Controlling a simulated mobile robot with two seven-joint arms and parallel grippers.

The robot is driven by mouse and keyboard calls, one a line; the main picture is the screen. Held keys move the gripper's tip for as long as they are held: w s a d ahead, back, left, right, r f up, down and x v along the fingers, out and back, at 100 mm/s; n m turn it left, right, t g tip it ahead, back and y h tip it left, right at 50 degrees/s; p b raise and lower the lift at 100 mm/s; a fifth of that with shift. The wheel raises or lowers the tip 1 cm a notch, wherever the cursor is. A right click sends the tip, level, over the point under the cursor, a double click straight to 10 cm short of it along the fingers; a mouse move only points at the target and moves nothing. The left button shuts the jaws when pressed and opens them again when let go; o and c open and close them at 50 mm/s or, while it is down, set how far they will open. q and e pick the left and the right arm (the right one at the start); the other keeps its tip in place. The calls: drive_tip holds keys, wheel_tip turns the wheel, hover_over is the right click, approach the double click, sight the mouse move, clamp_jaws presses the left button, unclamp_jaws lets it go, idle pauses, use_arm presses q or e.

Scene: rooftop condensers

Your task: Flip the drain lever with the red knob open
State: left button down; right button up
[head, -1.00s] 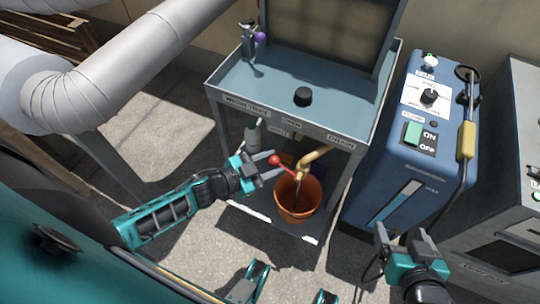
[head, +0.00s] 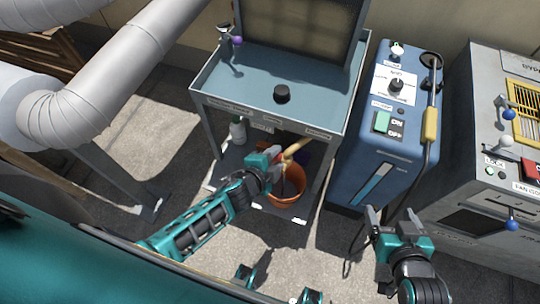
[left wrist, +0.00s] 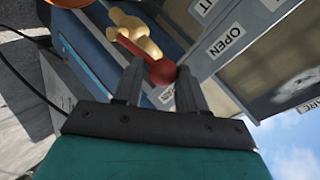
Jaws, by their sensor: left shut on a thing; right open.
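The drain lever's red knob (left wrist: 161,73) shows in the left wrist view between the two fingers of my left gripper (left wrist: 158,88), which is shut on it. Behind it is the yellow brass drain valve (left wrist: 138,34). In the head view my left gripper (head: 275,158) is at the front of the blue bench, beside the brass valve (head: 297,147), and mostly hides the knob and lever. My right gripper (head: 385,219) is open and empty, in front of the blue machine.
An orange bucket (head: 291,190) stands under the valve on the lower shelf of the blue bench (head: 240,90). A blue ON/OFF machine (head: 372,165) and a grey panel cabinet (head: 480,190) stand to the right. An OPEN label (left wrist: 226,41) shows in the left wrist view.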

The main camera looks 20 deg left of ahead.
use_arm(q)
drive_tip(key=shift+w+d+r, duration=0.1)
drive_tip(key=shift+w+r, duration=0.2)
drive_tip(key=shift+w, duration=0.1)
drive_tip(key=c, duration=0.9)
unclamp_jaws()
drive_tip(key=shift+o, duration=0.8)
drive_tip(key=shift+s+f, duration=0.1)
drive_tip(key=shift+d, duration=0.1)
